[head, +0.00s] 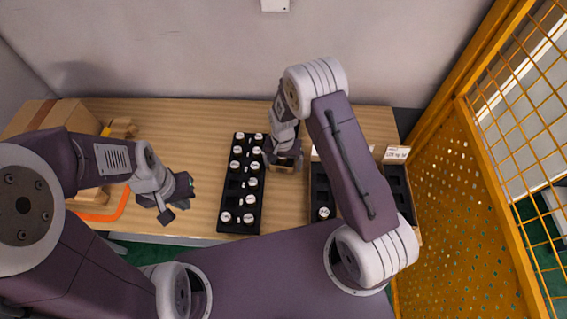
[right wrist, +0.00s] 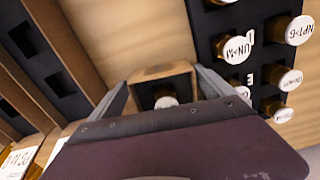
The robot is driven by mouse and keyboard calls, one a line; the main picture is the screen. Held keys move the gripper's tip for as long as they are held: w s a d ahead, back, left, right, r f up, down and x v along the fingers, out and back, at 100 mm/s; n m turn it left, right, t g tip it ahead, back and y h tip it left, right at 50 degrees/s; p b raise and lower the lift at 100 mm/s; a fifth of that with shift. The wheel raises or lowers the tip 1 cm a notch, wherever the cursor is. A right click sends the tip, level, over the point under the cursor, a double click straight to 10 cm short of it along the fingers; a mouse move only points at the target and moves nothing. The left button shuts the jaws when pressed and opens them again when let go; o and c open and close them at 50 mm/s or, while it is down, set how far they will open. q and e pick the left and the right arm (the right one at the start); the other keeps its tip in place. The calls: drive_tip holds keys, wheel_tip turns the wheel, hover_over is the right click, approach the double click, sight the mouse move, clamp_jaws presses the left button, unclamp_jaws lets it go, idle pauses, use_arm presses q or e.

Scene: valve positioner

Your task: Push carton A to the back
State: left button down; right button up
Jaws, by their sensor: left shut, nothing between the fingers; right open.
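A small brown box (right wrist: 162,72) with a black insert and one white-capped part lies between the spread fingers of my right gripper (right wrist: 165,88) in the right wrist view. In the head view the box (head: 284,168) is partly hidden under my right gripper (head: 286,158). I cannot tell whether the fingers touch it. Two long open cartons with black inserts stand to the right, a left one (head: 322,188) and a right one (head: 398,192); I cannot tell which is carton A. My left gripper (head: 176,204) is shut and empty, left of the black rack.
The black rack (head: 240,190) holds several white-capped parts close to the left of the small box. A cardboard box (head: 70,113) and an orange strip (head: 112,212) are at the left. A yellow mesh fence (head: 470,180) bounds the right; a wall (head: 180,50) stands behind.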

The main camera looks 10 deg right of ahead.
wheel_tip(320, 180, up, 9)
drive_tip(key=b, duration=0.1)
idle(0.5)
idle(0.3)
